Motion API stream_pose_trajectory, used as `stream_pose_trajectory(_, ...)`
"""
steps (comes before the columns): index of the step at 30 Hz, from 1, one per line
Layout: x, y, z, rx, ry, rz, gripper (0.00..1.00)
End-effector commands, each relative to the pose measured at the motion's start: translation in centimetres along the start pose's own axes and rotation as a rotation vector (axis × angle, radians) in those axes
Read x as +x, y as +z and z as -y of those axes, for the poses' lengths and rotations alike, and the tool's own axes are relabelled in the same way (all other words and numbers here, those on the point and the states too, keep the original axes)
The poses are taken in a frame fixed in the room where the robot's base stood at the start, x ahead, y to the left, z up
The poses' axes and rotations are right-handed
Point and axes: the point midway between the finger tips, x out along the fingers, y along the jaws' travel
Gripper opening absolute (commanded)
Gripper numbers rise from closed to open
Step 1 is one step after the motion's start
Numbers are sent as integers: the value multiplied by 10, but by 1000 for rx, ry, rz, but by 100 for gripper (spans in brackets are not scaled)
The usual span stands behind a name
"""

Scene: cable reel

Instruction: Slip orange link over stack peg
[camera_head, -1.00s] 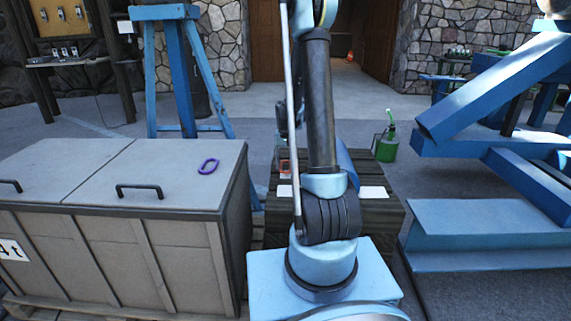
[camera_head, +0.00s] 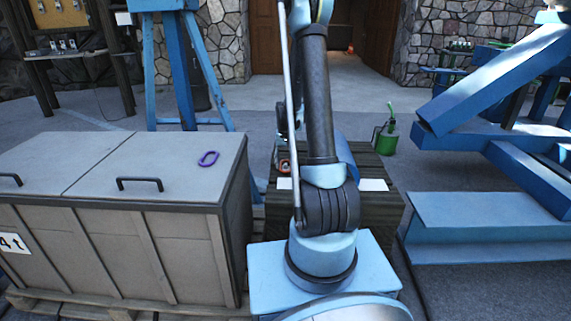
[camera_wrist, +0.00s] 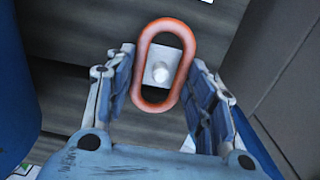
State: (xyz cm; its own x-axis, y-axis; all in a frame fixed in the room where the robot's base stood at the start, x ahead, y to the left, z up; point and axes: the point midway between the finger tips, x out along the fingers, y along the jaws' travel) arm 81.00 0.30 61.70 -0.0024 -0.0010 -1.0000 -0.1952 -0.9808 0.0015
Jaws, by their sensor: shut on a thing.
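The orange link (camera_wrist: 139,70) is an oblong ring between the two fingers of my gripper (camera_wrist: 165,68) in the wrist view. My gripper is shut on its long sides. A pale grey peg (camera_wrist: 159,73) shows through the link's opening. I cannot tell whether the link is around the peg or still above it. In the head view my arm hides most of the dark wooden stack (camera_head: 377,212), and a small orange patch (camera_head: 283,166) shows just left of the arm.
A grey crate (camera_head: 105,180) with black handles stands on the left, and a purple link (camera_head: 208,159) lies on its lid. A blue trestle (camera_head: 185,75) is behind it. Blue steel beams (camera_head: 487,228) lie on the right. A green can (camera_head: 386,138) stands on the floor.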

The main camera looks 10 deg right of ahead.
Motion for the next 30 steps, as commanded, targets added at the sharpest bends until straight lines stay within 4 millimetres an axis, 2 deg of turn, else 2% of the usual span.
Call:
stream_pose_trajectory(20,6,0,0,0,0,0,11)
stream_pose_trajectory(21,6,0,0,0,0,0,56)
stream_pose_trajectory(23,6,0,0,0,0,0,70)
stream_pose_trajectory(24,6,0,0,0,0,0,73)
stream_pose_trajectory(30,6,0,0,0,0,0,73)
